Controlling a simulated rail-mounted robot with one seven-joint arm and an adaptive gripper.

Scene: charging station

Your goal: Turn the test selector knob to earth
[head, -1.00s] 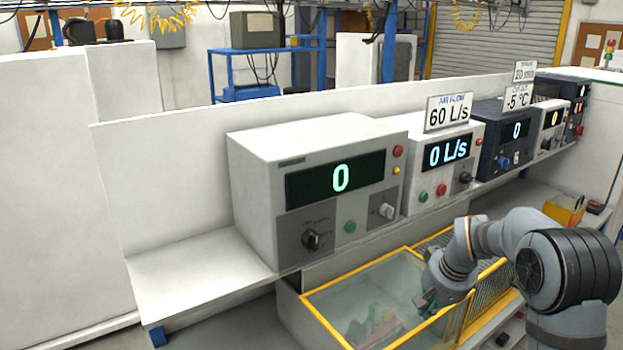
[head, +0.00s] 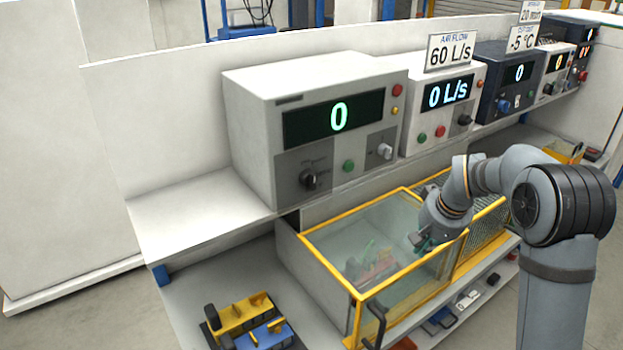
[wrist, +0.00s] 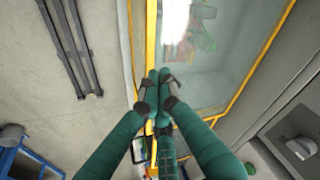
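The black rotary knob (head: 309,180) sits at the lower left of the front of the large white tester (head: 252,130) in the head view. Small lettering surrounds it, too small to read, so I take it as the test selector. My gripper (head: 418,240) is well to the right of and below the knob, over the yellow-framed clear enclosure, apart from the tester. In the wrist view my gripper's green fingers (wrist: 160,88) meet at their tips, with nothing visible between them. The knob is not identifiable in the wrist view.
The tester also has a green button (head: 348,166), a grey knob (head: 385,151) and a display reading 0. The yellow-framed enclosure (head: 328,225) stands below the shelf. A yellow and blue fixture (head: 250,322) is at lower left. The shelf left of the tester (head: 190,205) is bare.

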